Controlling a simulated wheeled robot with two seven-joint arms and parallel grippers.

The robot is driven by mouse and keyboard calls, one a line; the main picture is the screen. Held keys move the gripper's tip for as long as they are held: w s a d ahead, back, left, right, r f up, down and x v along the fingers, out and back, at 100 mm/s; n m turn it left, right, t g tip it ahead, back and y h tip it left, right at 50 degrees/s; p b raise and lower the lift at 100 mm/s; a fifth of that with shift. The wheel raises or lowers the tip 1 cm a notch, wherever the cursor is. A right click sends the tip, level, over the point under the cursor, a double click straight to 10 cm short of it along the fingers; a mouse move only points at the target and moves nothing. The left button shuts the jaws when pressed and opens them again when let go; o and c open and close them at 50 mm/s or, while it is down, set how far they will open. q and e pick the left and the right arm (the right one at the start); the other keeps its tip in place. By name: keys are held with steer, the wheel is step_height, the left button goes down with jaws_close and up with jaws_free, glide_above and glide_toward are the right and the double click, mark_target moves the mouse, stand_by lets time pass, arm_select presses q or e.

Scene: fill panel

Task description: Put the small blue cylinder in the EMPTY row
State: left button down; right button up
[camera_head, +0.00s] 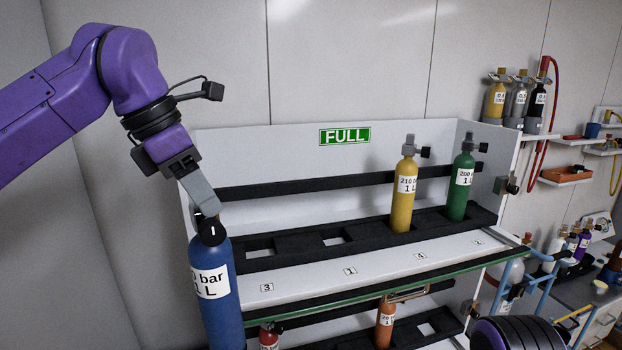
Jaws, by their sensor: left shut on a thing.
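A blue cylinder (222,318) with a white label reading "bar" and "L" hangs upright at the left end of the rack. My left gripper (207,212) is shut on its dark valve top from above. The cylinder's bottom is cut off by the frame edge. The rack's upper row (335,131) carries a green FULL sign. A yellow cylinder (403,205) and a green cylinder (460,190) stand in its right slots; two square slots to the left are empty. No EMPTY sign shows. My right gripper is out of view.
The lower row (425,330) holds a red cylinder (269,338) and an orange cylinder (385,322), with a free slot to the right. A green-edged white ledge numbered 3, 1, 4, 2 (350,271) runs above it. Small cylinders (497,100) and a cluttered bench stand at right.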

mark_target(198, 281)
arm_select(q)
steer(key=f+m+g, duration=0.1)
steer(key=f+m, duration=0.2)
steer(key=f, duration=0.1)
steer(key=s+a+f+m+g, duration=0.1)
steer(key=f+m, duration=0.2)
steer(key=f, duration=0.2)
steer(key=s+a+f+m+g, duration=0.1)
steer(key=f+m, duration=0.2)
steer(key=f, duration=0.2)
steer(key=shift+f+m+g, duration=0.25)
steer(key=shift+m+g, duration=0.15)
step_height(198, 281, down, 16)
steer(key=s+a+m+g+y, duration=0.1)
steer(key=s+m+g+y, duration=0.1)
steer(key=m, duration=0.9)
steer(key=shift+a+r+g+y, duration=0.15)
steer(key=shift+a+g+y, duration=0.15)
steer(key=shift+a+g, duration=0.15)
